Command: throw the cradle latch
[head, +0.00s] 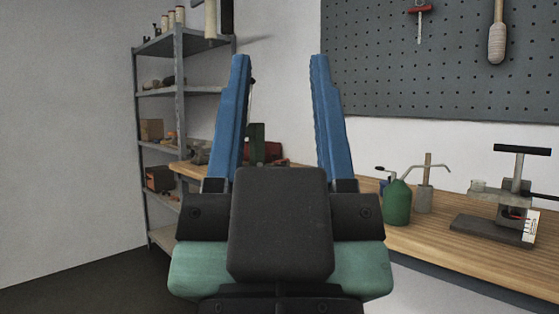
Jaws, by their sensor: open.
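My gripper (280,58) is in the middle of the head view, its two blue fingers pointing up and spread well apart. Nothing is between the fingertips, and it touches nothing that I can see. I cannot pick out a cradle or its latch for certain. Behind the fingers, on the far part of the bench, a dark green upright piece (257,142) shows beside a dark red object (275,151). My gripper hides part of that area.
A wooden workbench (440,240) runs along the wall to the right. On it stand a green oil can (397,203), a grey pot (424,199) and a clamp-like device with a black T-handle (522,149). A metal shelf (180,93) stands left; a pegboard (450,70) hangs above.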

